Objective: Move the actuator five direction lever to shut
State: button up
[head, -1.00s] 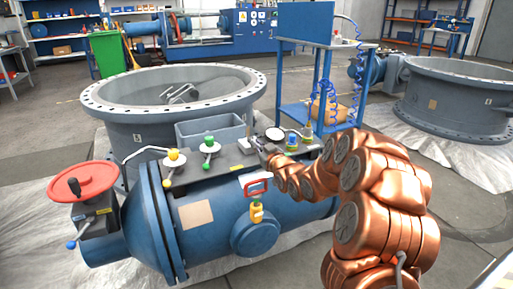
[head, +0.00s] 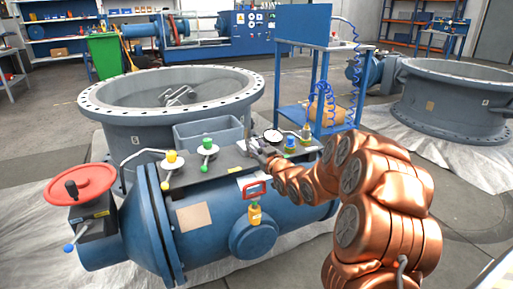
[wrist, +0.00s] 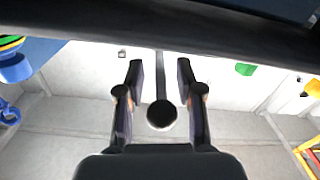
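The blue actuator (head: 205,238) lies along the front of the big grey valve, with a dark panel on top. In the wrist view a dark rod with a round black ball knob (wrist: 161,114) stands between my fingers; it looks like a lever, but I cannot read a label or its setting. My gripper (wrist: 161,80) is open around it, with a gap visible on both sides. In the head view my gripper (head: 258,148) is over the panel, just left of the round gauge (head: 273,136), and largely hides the lever.
A yellow-knobbed handle (head: 171,156) and a green-knobbed handle (head: 207,142) stand left on the panel; a blue knob (head: 290,141) stands right. A red handwheel (head: 80,184) is at the left end. A grey bin (head: 208,132) is behind.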

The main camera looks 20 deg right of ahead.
jog(key=s+d, duration=0.1)
jog(key=s, duration=1)
jog(key=shift+d, duration=0.15)
